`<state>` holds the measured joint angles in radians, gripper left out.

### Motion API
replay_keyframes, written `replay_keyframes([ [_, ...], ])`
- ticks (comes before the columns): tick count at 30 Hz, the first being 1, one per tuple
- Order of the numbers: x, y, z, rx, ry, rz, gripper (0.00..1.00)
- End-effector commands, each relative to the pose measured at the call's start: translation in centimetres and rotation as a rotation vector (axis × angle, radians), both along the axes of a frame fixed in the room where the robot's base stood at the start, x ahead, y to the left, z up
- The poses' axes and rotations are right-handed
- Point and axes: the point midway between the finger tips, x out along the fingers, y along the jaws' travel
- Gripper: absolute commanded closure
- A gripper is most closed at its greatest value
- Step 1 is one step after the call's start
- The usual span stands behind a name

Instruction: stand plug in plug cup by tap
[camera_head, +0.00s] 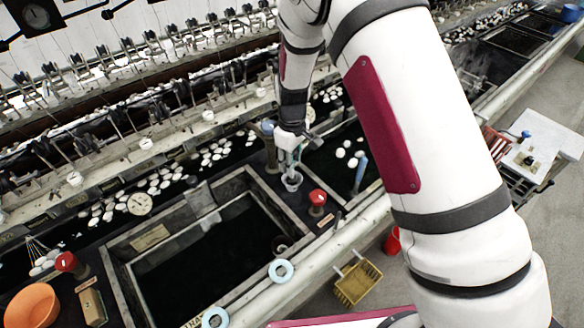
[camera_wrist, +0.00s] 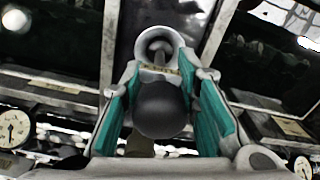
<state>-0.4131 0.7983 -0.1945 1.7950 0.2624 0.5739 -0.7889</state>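The plug shows in the wrist view as a dark grey rounded knob (camera_wrist: 161,110) between the teal finger pads. My gripper (camera_wrist: 165,78) has a pad close against each side of it and appears shut on it. The plug's lower part is hidden. The plug cup (camera_wrist: 157,43), a pale round-rimmed cup, shows just beyond the fingertips. In the head view my gripper (camera_head: 288,160) points down right above the grey cup (camera_head: 292,182), on the ledge beside the dark basin. Whether the plug's lower end is inside the cup, I cannot tell.
A red-topped knob (camera_head: 317,198) stands close right of the cup. A blue upright piece (camera_head: 361,172) stands farther right. The dark-water basin (camera_head: 215,250) lies left, with pale blue rings (camera_head: 281,271) along its front edge. White cocoons (camera_head: 160,180) float in the trough behind.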

Motion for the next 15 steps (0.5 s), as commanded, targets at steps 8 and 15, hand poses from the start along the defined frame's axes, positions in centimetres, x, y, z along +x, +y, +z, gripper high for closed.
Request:
replay_keyframes([
  [8, 0.2, 0.0, 5.6, 0.001, -0.003, 0.001, 0.72],
  [15, 0.2, 0.0, 9.0, 0.000, -0.003, 0.000, 0.72],
])
